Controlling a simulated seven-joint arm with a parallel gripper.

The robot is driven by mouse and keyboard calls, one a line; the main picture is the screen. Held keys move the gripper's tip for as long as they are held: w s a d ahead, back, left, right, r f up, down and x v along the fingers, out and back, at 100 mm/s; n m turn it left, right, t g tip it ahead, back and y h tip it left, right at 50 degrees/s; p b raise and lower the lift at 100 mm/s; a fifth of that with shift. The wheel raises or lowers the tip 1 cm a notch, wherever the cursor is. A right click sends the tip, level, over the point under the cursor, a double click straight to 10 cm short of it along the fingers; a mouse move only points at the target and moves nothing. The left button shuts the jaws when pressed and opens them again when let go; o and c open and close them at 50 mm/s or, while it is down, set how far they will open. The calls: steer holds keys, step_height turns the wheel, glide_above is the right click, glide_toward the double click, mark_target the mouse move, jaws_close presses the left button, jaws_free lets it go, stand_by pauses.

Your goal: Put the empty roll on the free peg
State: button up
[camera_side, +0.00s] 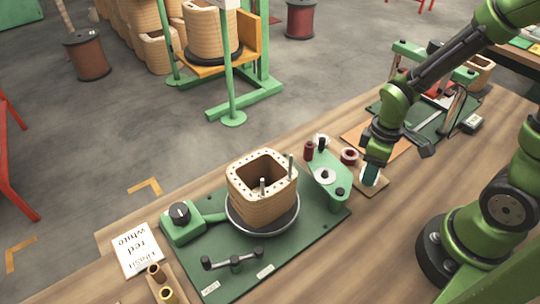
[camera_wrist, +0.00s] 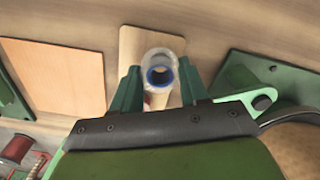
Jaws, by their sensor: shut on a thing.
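My gripper (camera_side: 371,172) is above a small wooden board (camera_side: 400,193) at the right of the winding fixture. In the wrist view its fingers (camera_wrist: 160,88) are closed around a whitish, see-through roll (camera_wrist: 172,61) with a blue inner ring. The roll's hollow middle faces the camera; the side view shows only a pale bit of it below the fingers. The wooden board (camera_wrist: 128,48) shows beneath it, with something pale and reddish partly hidden under the roll. I cannot tell whether a free peg stands there, or whether the roll touches the board.
A square wooden coil (camera_side: 262,186) with upright rods stands on the green fixture plate (camera_side: 300,246). A green bracket (camera_side: 340,181) and a red-rimmed spool (camera_side: 349,156) are left of my gripper. A paper note (camera_side: 138,249) lies at the lower left.

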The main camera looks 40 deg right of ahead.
steer(key=shift+f, duration=0.35)
stand_by(0.3)
steer(key=shift+f, duration=0.35)
steer(key=o, duration=1.1)
steer(key=shift+o, duration=0.2)
steer(key=o, duration=0.3)
steer(key=shift+o, duration=0.2)
steer(key=shift+r, duration=2.55)
